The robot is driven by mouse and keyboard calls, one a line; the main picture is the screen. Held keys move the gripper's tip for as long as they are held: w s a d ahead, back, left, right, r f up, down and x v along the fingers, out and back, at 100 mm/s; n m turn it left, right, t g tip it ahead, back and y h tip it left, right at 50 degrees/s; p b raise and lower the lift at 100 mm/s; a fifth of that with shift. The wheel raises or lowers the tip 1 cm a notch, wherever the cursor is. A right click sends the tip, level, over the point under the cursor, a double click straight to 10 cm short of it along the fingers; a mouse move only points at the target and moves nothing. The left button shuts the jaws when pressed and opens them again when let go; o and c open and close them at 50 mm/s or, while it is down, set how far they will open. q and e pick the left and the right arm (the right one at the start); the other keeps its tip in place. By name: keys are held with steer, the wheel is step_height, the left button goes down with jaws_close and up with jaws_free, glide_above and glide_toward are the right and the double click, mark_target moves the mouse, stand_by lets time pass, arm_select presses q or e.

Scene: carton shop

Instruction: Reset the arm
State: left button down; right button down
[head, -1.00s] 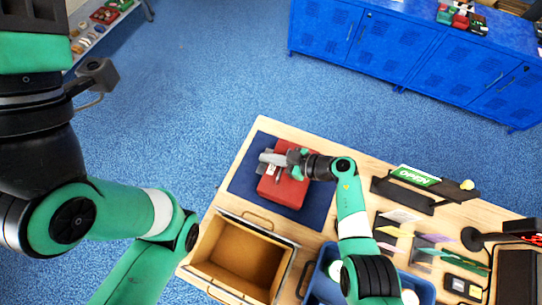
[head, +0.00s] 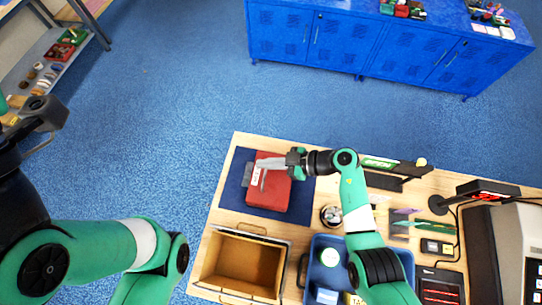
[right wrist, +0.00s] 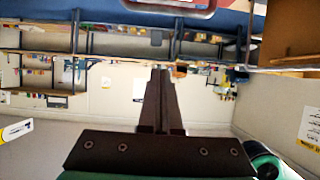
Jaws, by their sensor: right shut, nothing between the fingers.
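My right arm reaches over the table from the lower right. Its gripper (head: 262,164) is shut and empty, with its fingers pointing left above the far part of a red carton (head: 272,196). In the right wrist view the fingertips (right wrist: 162,74) meet with nothing between them. The red carton lies on a dark blue mat (head: 236,196); the gripper covers part of it, and I cannot tell how high the gripper is above it. My left arm enters at the left and runs out at the bottom; its gripper is out of view.
An open wooden box (head: 213,262) stands at the table's front left, beside a blue bin (head: 313,268) holding several items. A black stand with an OPEN sign (head: 380,163) is behind my right forearm. Blue lockers (head: 340,40) stand across clear carpet.

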steer(key=shift+s+d+r, duration=0.25)
steer(key=shift+d+r, duration=0.7)
